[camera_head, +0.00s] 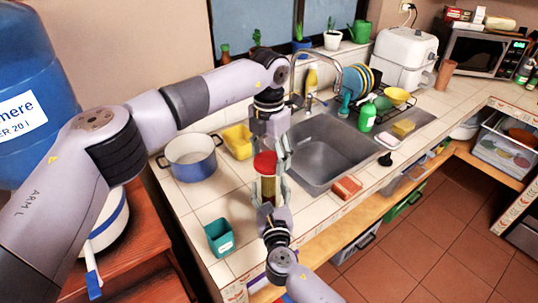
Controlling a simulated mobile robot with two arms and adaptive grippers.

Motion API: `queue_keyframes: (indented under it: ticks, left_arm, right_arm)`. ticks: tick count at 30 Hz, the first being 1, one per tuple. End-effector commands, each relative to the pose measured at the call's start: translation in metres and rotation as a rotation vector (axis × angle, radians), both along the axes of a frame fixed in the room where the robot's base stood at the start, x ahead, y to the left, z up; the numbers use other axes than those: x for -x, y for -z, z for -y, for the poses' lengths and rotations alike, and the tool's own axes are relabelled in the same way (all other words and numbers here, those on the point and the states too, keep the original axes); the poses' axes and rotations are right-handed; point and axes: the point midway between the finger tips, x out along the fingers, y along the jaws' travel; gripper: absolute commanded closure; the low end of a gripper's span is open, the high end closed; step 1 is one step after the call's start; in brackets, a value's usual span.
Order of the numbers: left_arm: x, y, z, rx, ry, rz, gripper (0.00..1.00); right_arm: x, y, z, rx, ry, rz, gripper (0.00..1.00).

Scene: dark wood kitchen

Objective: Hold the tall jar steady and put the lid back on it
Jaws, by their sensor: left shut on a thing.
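The tall jar (267,188) has yellowish contents and stands upright on the tiled counter near its front edge. The red lid (265,161) is right at the jar's top; I cannot tell if it is seated or just above the rim. My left gripper (276,151) comes down from above and is shut on the red lid. My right gripper (270,195) reaches up from the bottom, with its fingers beside the jar. The lower jar is partly hidden behind it, and I cannot tell whether those fingers press on the glass.
A blue-and-white pot (193,168) and a yellow container (238,141) stand left of the jar. A teal square container (219,238) stands at the front left. The sink (330,150) is to the right, with a red block (347,187) at the counter edge.

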Motion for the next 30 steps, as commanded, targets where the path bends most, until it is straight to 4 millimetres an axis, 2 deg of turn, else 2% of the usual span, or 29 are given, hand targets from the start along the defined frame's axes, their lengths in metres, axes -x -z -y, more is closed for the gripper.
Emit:
queue_keyframes:
  ticks: [6,9,14,15,25,30]
  left_arm:
    - [-0.0004,0.0001,0.0,0.001,0.428,0.003,0.71]
    - [-0.0004,0.0003,0.0,0.001,0.582,0.003,0.71]
    - [-0.0005,0.0003,-0.0001,0.0,0.593,0.003,0.71]
    - [-0.0005,0.0003,-0.0001,-0.001,0.592,0.003,0.35]
    - [-0.0002,0.0004,-0.0001,0.0,0.59,0.003,0.14]
    - [-0.0001,0.0004,-0.0002,-0.001,0.59,0.002,0.14]
  right_arm:
    - [0.0001,0.0001,-0.0001,0.001,0.0,0.0,1.0]
    - [0.0001,0.0,-0.0001,0.001,0.0,0.0,1.0]
    - [0.0002,0.0001,-0.0001,0.001,0.0,0.0,1.0]
    - [0.0002,0.0,-0.0001,0.001,0.0,0.0,1.0]
    - [0.0001,0.0002,0.0,0.001,0.0,0.0,1.0]
    - [0.0001,0.0002,0.0,0.001,0.0,0.0,1.0]
